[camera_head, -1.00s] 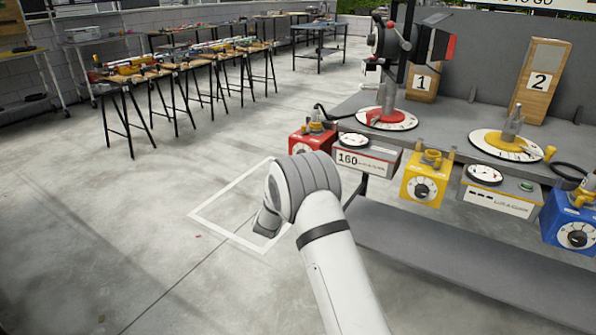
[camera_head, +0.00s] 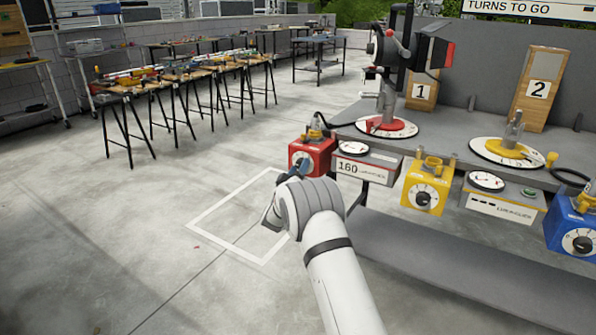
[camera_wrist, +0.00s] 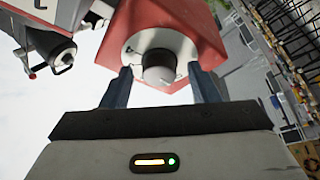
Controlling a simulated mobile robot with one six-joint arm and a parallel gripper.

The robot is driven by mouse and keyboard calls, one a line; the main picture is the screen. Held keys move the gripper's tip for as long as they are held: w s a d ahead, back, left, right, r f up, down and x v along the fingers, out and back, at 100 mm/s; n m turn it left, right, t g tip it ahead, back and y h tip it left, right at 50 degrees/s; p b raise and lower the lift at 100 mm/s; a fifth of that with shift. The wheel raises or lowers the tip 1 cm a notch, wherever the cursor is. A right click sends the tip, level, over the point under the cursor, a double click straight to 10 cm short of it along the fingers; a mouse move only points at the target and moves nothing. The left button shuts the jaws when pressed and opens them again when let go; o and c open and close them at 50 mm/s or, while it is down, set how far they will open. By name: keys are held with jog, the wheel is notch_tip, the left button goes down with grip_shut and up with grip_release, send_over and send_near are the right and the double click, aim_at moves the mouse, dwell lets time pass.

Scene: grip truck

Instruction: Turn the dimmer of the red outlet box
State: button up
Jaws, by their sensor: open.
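The red outlet box (camera_head: 312,152) hangs at the left front edge of the grey bench. Its face bears a round pale dial with a dimmer knob, partly hidden by my gripper in the head view. My gripper (camera_wrist: 160,82) is open, with one dark blue finger on each side of the knob. I cannot tell whether the fingers touch it. In the head view my gripper (camera_head: 294,170) reaches the box front.
A meter reading 160 (camera_head: 365,163) sits right of the red box. A yellow outlet box (camera_head: 427,187) and a blue one (camera_head: 574,224) follow along the bench edge. A red-based lamp (camera_head: 386,126) stands above.

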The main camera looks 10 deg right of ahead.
jog(key=shift+c, duration=0.4)
jog(key=c, duration=0.9)
jog(key=shift+f+m+b, duration=0.15)
jog(key=shift+m+b, duration=0.25)
jog(key=shift+b, duration=0.15)
jog(key=m+g+h+b, duration=0.1)
jog(key=m+h+b, duration=0.1)
jog(key=m, duration=0.3)
jog(key=m+g+h+b, duration=0.1)
jog(key=m+h+b, duration=0.1)
jog(key=m, duration=0.3)
jog(key=m+g+h+b, duration=0.2)
jog(key=m+b, duration=0.2)
jog(key=m, duration=0.1)
jog(key=shift+w+a, duration=0.2)
jog(key=shift+a, duration=0.05)
jog(key=m+g, duration=0.1)
jog(key=m, duration=0.1)
jog(key=m+g+h, duration=0.1)
jog(key=m, duration=0.2)
jog(key=shift+a+m, duration=0.1)
jog(key=shift+m, duration=0.2)
jog(key=shift+m+g, duration=0.3)
